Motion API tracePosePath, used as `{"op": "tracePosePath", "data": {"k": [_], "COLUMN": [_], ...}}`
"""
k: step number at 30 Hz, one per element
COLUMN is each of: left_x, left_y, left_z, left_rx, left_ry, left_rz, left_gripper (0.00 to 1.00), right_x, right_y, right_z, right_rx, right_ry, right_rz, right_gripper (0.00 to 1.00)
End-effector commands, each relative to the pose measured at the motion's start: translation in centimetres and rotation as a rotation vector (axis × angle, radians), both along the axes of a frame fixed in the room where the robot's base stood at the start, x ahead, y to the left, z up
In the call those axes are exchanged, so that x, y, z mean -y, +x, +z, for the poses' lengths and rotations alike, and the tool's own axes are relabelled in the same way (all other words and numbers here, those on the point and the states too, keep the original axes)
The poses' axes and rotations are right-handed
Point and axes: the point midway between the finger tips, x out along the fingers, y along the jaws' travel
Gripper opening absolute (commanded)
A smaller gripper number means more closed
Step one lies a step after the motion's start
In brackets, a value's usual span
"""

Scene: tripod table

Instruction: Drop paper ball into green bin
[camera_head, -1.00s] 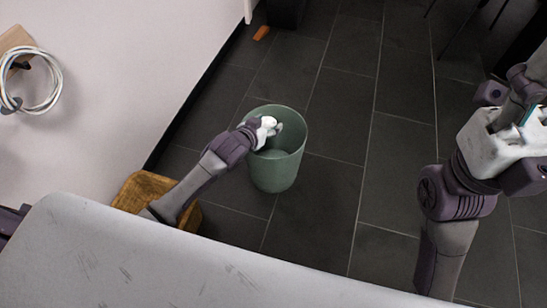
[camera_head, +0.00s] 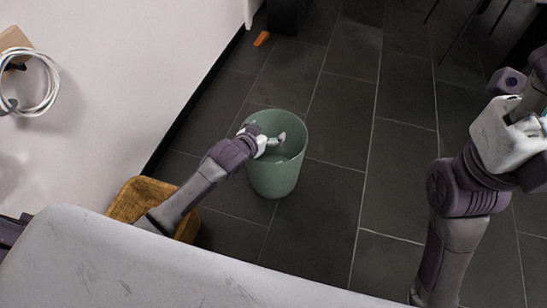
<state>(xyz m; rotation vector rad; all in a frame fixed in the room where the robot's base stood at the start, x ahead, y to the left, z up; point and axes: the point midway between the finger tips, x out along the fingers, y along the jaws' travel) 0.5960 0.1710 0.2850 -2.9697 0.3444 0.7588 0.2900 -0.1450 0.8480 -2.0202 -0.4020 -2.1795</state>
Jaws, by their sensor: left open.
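The green bin (camera_head: 274,179) stands upright on the dark floor, its open top facing me. My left gripper (camera_head: 278,140) is over the bin's opening, its fingers inside the rim outline, and it is open. I cannot make out a paper ball in the gripper or in the bin; the wrist and fingers hide part of the bin's inside. My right gripper (camera_head: 524,126) is raised at the right edge, far from the bin, and its fingers are not clear.
A white wall with a coiled white cable (camera_head: 45,92) is at the left. A small orange object (camera_head: 262,39) lies on the floor farther back. Floor right of the bin is clear.

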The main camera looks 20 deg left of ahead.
Motion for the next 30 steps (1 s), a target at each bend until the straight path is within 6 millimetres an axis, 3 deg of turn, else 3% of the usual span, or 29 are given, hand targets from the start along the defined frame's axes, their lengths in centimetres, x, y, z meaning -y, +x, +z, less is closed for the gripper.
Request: {"op": "tracePosePath", "data": {"k": [5, 18, 30], "left_x": [-0.2, -1.5, -1.5], "left_y": [-0.9, -6.1, -6.4], "left_z": [0.4, 3.3, 3.6], "left_rx": [-0.001, -0.001, 0.0], "left_ry": [0.0, 0.0, 0.0], "left_rz": [0.0, 0.0, 0.0], "left_gripper": [0.88, 0.88, 0.88], "right_x": [0.0, 0.0, 0.0], "right_y": [0.0, 0.0, 0.0], "right_z": [0.0, 0.0, 0.0], "right_rx": [0.0, 0.0, 0.0], "right_ry": [-0.001, 0.0, 0.0], "right_rz": [-0.001, 0.0, 0.0], "right_gripper": [0.54, 0.54, 0.54]}}
